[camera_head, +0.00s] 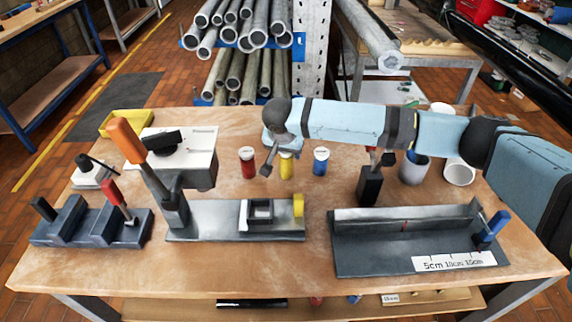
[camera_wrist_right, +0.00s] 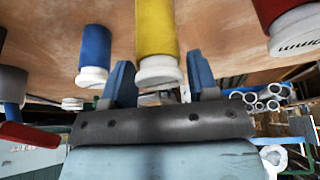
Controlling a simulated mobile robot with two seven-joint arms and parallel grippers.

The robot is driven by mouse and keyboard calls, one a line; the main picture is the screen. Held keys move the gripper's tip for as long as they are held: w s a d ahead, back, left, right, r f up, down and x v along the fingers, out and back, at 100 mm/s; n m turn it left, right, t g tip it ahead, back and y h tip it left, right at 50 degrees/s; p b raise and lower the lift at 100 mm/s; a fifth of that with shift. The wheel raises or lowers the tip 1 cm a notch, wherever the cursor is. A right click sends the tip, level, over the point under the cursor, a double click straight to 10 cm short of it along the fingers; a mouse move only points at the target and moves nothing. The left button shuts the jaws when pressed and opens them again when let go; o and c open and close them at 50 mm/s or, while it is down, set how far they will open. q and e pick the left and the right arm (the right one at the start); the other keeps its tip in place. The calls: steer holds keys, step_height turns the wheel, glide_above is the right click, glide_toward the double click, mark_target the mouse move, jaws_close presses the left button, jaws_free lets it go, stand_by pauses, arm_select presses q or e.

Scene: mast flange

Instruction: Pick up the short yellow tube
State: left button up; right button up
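The short yellow tube (camera_head: 286,170) stands upright on the bench between a red tube (camera_head: 248,166) and a blue tube (camera_head: 320,166), all with white caps. My right gripper (camera_head: 279,158) is over the yellow tube and hides part of its top. In the right wrist view the yellow tube (camera_wrist_right: 157,28) lies in line with the space between the two fingers of my right gripper (camera_wrist_right: 158,62). The fingers are apart, with a narrow gap on each side of the tube. Contact is not visible. The left gripper is not in view.
A metal plate (camera_head: 205,222) with a square block and yellow ring is in front. A grey angled fixture (camera_head: 400,255) with a scale is front right. A black holder (camera_head: 371,187) and several cups stand right of the tubes. An orange-handled lever (camera_head: 127,142) rises at left.

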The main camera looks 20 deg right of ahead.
steer(key=c, duration=0.9)
steer(key=shift+o, duration=0.2)
steer(key=shift+r, duration=0.1)
